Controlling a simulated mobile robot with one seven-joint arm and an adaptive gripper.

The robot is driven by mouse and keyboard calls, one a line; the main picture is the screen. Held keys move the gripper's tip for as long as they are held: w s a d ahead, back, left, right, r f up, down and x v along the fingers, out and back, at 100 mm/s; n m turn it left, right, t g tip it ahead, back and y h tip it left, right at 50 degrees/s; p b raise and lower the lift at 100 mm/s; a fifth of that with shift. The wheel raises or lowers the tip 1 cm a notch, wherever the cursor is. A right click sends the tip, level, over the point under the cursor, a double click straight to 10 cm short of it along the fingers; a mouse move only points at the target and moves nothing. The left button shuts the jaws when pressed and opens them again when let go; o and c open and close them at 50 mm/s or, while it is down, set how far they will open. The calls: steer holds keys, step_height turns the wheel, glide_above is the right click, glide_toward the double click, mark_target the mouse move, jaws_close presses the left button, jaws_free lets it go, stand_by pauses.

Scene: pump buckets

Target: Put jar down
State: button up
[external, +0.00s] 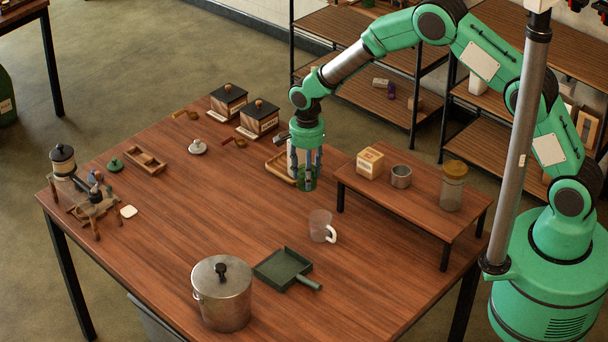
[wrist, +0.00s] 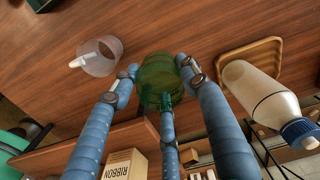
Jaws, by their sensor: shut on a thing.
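A green see-through jar (wrist: 158,82) is held between the blue fingers of my gripper (wrist: 160,88) in the wrist view. In the external view my gripper (external: 306,168) points down over the back part of the table, just left of the small raised shelf. The green jar (external: 307,184) shows at the fingertips there. The gripper is shut on the jar. The jar is close to the wooden table top (external: 180,215); I cannot tell whether it touches it.
A clear mug (external: 318,226) stands in front of the jar. A wooden tray (external: 281,168) with a bottle (wrist: 262,95) is beside it. The raised shelf (external: 425,205) holds a box, a metal cup and a lidded jar. A pot (external: 221,296) and dustpan (external: 283,268) stand in front. The table's middle is clear.

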steer(key=shift+w+d, duration=0.1)
steer(key=shift+d, duration=0.05)
steer(key=shift+f, duration=3.15)
steer(key=shift+f, duration=0.1)
steer(key=shift+f, duration=1.75)
steer(key=shift+f+b, duration=0.2)
steer(key=shift+b, duration=0.1)
steer(key=o, duration=1.3)
steer(key=shift+r, duration=0.1)
